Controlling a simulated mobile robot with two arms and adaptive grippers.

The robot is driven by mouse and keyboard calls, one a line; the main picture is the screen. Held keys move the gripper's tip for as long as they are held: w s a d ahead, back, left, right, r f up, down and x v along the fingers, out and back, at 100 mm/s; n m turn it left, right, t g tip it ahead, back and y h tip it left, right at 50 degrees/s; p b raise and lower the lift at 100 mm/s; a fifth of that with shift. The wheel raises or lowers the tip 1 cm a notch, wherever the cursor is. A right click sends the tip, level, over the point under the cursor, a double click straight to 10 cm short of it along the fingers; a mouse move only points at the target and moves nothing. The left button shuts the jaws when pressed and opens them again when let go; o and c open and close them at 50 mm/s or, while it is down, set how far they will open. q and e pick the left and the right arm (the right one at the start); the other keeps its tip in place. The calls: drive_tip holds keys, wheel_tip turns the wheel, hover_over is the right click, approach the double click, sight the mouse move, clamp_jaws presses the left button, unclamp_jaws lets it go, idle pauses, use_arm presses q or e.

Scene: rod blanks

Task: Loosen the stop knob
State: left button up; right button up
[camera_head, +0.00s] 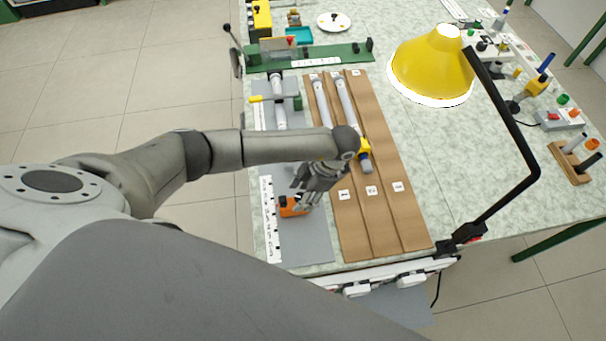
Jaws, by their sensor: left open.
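An orange stop block (290,209) sits on the grey plate (305,245) beside a white scale strip (268,215). A small dark part shows on its left side; whether this is the stop knob is too small to tell. My left gripper (303,203) is open, pointing down over the right side of the orange block. Its fingers partly cover the block, and I cannot tell whether they touch it. My right gripper is not in view.
A brown grooved board (385,205) with pale rods (345,100) lies right of the plate. A yellow lamp (432,65) on a black arm (515,115) overhangs the bench. A green bar (335,54) crosses behind.

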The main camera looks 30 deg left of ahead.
use_arm(q)
drive_tip(key=shift+c, duration=2.8)
drive_tip(key=c, duration=0.4)
drive_tip(key=shift+c, duration=0.3)
drive_tip(key=shift+a+f+n+b, duration=0.1)
drive_tip(key=shift+n+b, duration=0.35)
drive_tip(key=shift+n, duration=0.15)
drive_tip(key=shift+w+n+g+h+b, duration=0.1)
drive_tip(key=shift+n+g+h+b, duration=0.35)
drive_tip(key=shift+n, duration=0.55)
drive_tip(key=shift+n+h, duration=0.25)
drive_tip(key=shift+n, duration=0.45)
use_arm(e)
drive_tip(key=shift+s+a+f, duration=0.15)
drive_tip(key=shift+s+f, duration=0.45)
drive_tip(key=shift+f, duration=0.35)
